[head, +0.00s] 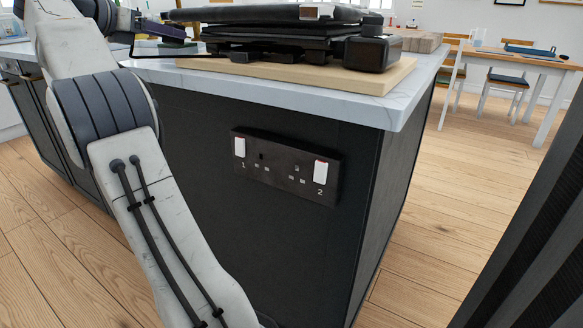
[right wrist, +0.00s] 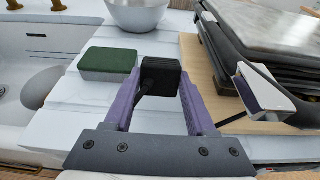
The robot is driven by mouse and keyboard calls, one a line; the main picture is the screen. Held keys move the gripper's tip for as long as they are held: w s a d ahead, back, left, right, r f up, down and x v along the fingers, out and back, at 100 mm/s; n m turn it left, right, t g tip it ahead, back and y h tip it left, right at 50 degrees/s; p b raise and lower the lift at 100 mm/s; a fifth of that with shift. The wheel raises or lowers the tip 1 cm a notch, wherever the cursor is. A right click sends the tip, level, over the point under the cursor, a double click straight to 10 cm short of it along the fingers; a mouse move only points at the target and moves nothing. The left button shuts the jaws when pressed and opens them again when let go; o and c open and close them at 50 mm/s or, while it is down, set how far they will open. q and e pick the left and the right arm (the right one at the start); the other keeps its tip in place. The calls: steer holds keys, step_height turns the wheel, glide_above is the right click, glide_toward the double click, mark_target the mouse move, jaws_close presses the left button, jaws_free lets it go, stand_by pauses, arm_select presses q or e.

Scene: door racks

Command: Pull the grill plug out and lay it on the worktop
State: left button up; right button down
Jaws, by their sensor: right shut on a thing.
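The grill plug (right wrist: 160,76) is a black block between the purple fingers of my right gripper (right wrist: 157,92) in the right wrist view. The gripper is shut on it, over the white worktop (right wrist: 108,112); whether the plug touches the surface is unclear. My right gripper also shows in the head view (head: 168,32), left of the black grill (head: 275,38), above the worktop. A dark cord runs from there towards the grill. The double socket (head: 286,165) on the island's dark end panel has both outlets empty. My left gripper is not in view.
The grill stands on a wooden board (head: 290,82) near the worktop edge. In the right wrist view, a green-topped block (right wrist: 109,60) lies left of the plug, a metal bowl (right wrist: 137,14) behind, and a sink (right wrist: 40,65) at far left.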

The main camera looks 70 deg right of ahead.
mark_target(171, 64)
steer(key=shift+f, duration=0.15)
steer(key=shift+f+b, duration=1.7)
steer(key=shift+c, duration=0.7)
jaws_free()
steer(key=shift+a, duration=0.1)
steer(key=p+v, duration=0.3)
steer(key=v, duration=0.7)
steer(key=shift+a+r, duration=0.15)
steer(key=shift+r, duration=0.05)
